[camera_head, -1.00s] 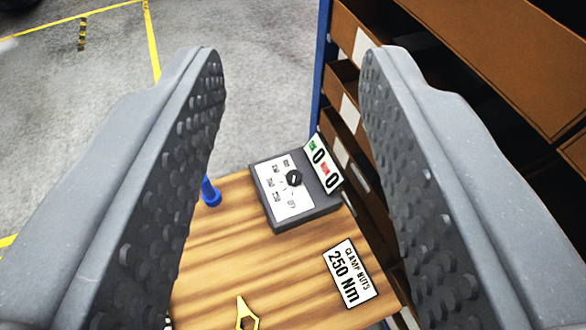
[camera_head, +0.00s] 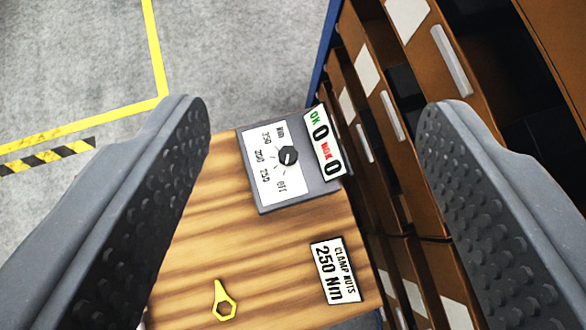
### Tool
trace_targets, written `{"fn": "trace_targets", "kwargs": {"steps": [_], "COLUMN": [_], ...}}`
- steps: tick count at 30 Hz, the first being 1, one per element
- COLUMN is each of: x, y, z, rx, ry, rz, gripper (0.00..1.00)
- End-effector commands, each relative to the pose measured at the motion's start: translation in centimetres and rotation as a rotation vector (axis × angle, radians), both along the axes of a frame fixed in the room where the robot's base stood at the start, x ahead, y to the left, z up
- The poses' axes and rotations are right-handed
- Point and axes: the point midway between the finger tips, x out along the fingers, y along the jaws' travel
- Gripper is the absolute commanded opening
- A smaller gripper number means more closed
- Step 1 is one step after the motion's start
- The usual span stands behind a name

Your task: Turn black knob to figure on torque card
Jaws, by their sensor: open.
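The black knob (camera_head: 288,156) sits on the white dial face (camera_head: 262,168) of a grey control box (camera_head: 309,186) on the wooden bench. The dial carries several printed figures and an "off" mark; I cannot tell surely which one the knob points at. The torque card (camera_head: 336,271) lies flat on the bench nearer me and reads "CLAMP NUTS 250 Nm". My gripper (camera_head: 318,115) is open and empty, its two fingers wide apart to the left and right of the box in the picture. The knob shows between the fingers, apart from both.
A white OK/NOK counter plate (camera_head: 323,146) showing zeros stands at the box's right edge. A yellow spanner (camera_head: 223,302) lies on the bench (camera_head: 190,262). A rack of brown drawers (camera_head: 400,120) stands close on the right. Open floor (camera_head: 235,50) lies at upper left.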

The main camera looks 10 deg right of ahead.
Motion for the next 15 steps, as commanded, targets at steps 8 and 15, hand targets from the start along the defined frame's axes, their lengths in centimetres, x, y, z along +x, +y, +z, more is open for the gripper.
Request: {"fn": "trace_targets", "kwargs": {"steps": [8, 15], "x": [5.2, 8.7], "y": [0.0, -0.1], "z": [-3.9, -8.2], "rx": [-0.026, -0.047], "ry": [0.147, 0.277], "rz": [0.021, 0.044], "gripper": [0.59, 0.59]}}
